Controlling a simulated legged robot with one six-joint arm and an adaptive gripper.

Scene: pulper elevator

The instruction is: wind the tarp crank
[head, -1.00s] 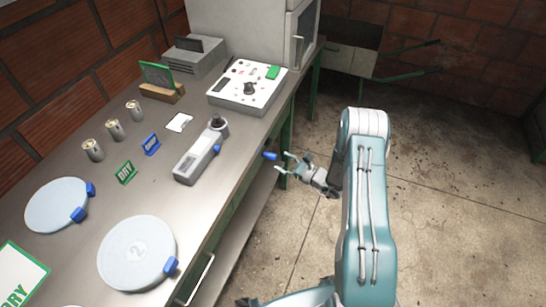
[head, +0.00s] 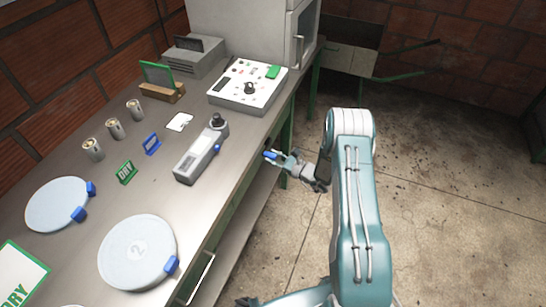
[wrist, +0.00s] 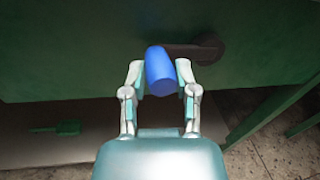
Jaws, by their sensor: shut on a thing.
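The tarp crank shows in the wrist view as a blue handle (wrist: 160,72) on a dark arm that runs right to a round hub (wrist: 208,48) on a green panel. In the head view the blue handle (head: 270,155) shows just off the bench's front edge. My gripper (wrist: 160,80) has one finger on each side of the blue handle and is shut on it. It also shows in the head view (head: 277,158), beside the bench edge. The crank's arm and hub are hidden in the head view.
The metal bench (head: 200,215) holds a grey handheld device (head: 200,152), a control box (head: 247,87), several small cans and round lidded containers (head: 138,252). A green bench leg stands near my gripper. The concrete floor (head: 440,200) at right is clear.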

